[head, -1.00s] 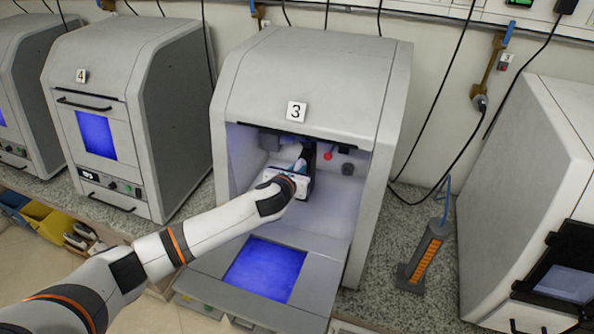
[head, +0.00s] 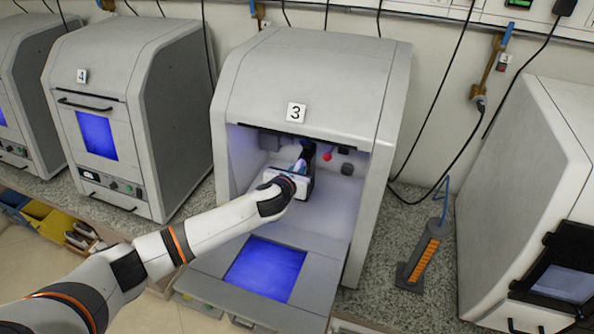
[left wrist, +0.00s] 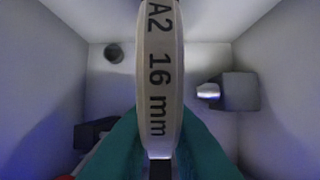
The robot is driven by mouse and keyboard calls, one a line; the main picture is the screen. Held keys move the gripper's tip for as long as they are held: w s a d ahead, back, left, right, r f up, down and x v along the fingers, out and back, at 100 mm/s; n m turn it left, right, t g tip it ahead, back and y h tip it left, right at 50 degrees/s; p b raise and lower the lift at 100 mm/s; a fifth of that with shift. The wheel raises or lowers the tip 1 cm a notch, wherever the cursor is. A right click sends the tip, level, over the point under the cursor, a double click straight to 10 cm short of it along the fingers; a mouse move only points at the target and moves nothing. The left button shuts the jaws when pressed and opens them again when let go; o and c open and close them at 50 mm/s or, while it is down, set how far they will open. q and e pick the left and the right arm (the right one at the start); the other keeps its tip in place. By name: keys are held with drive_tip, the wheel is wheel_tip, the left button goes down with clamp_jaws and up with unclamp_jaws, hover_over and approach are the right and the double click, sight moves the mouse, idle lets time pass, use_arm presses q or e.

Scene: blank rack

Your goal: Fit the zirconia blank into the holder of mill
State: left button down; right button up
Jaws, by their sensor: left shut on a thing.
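A dark part (head: 310,148) at the chamber's back, perhaps the holder, is mostly covered by the gripper. I cannot tell whether the blank touches it. My right gripper is not in view.
The mill's door (head: 265,268) is folded down below my forearm. A red knob (head: 327,156) and a dark round fitting (head: 347,169) are right of the gripper. A grey block (left wrist: 235,92) with a shiny cylinder stands right in the wrist view. Mill 4 (head: 130,100) is shut.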

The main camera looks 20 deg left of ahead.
use_arm(q)
drive_tip(key=shift+b+x, duration=0.6)
drive_tip(key=shift+x, duration=0.95)
drive_tip(key=c, duration=1.3)
unclamp_jaws()
drive_tip(key=shift+r, duration=0.25)
drive_tip(key=shift+c, duration=0.2)
drive_tip(key=shift+f, duration=0.15)
drive_tip(key=b+v, duration=0.2)
drive_tip(key=v, duration=1)
